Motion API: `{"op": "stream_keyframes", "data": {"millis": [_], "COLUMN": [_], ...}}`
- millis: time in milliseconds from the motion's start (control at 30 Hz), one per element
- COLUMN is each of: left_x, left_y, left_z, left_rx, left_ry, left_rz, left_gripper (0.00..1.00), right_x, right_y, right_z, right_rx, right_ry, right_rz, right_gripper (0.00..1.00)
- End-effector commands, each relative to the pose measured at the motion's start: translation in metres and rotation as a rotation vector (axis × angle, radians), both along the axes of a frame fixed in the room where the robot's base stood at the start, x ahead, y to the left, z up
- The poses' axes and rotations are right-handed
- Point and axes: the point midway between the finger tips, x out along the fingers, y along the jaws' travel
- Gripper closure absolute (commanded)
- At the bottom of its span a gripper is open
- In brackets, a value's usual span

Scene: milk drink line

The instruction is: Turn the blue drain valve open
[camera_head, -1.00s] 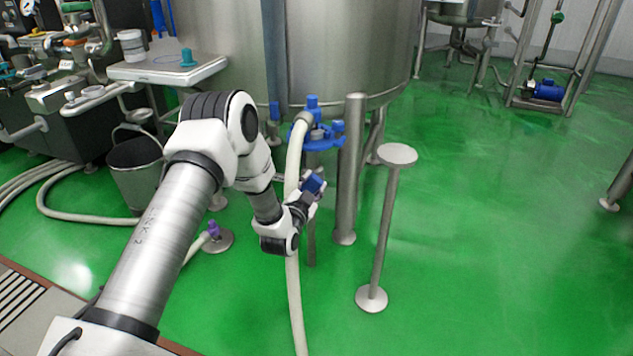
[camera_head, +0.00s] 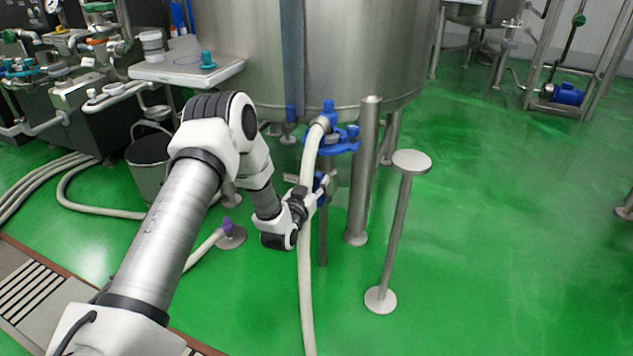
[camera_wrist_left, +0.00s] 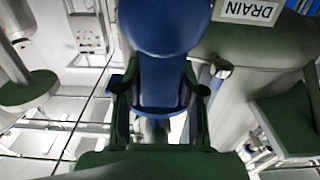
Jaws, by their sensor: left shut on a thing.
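My left gripper (camera_head: 312,198) is below the tank's front edge, close to the white hose. It is shut on a blue part (camera_wrist_left: 163,82), which has a broad rounded end and sits between the fingers in the left wrist view. In the head view, the hose and fingers hide much of that part; I cannot tell whether it is the drain valve. A DRAIN sign (camera_wrist_left: 248,11) shows upside down in the left wrist view.
The steel tank (camera_head: 350,50) fills the back. The white hose (camera_head: 306,270) hangs to the floor beside the gripper. A steel post (camera_head: 363,180) and a round-topped stand (camera_head: 411,162) are to the right. A bucket (camera_head: 148,170) is left.

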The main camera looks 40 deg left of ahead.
Motion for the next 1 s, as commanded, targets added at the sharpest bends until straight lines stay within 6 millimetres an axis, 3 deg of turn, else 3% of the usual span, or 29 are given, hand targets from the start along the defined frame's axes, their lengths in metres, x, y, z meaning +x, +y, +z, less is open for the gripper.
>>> {"op": "stream_keyframes", "data": {"millis": [367,400,433,767,867,1000], "left_x": [0.0,0.0,0.0,-0.002,-0.01,-0.039], "left_y": [0.001,0.001,0.001,0.0,-0.001,-0.008], "left_z": [0.0,0.0,0.0,0.0,0.0,-0.001], "left_rx": [-0.01,-0.01,-0.009,-0.007,-0.007,-0.01], "left_ry": [-0.001,-0.001,-0.001,-0.001,-0.001,0.002], "left_rz": [0.002,0.002,0.002,0.002,0.002,0.003], "left_gripper": [1.0,0.48,0.37,0.35,0.35,0.35], "right_x": [0.0,0.0,0.0,0.0,0.0,0.0], "right_y": [0.0,0.0,0.0,0.0,0.0,0.0], "right_z": [0.0,0.0,0.0,0.0,0.0,0.0], "right_rx": [0.0,0.0,0.0,0.0,0.0,0.0], "right_ry": [0.0,0.0,0.0,0.0,0.0,0.0], "right_rz": [0.0,0.0,0.0,0.0,0.0,0.0], "right_gripper": [0.6,0.6,0.6,0.6,0.6,0.6]}}
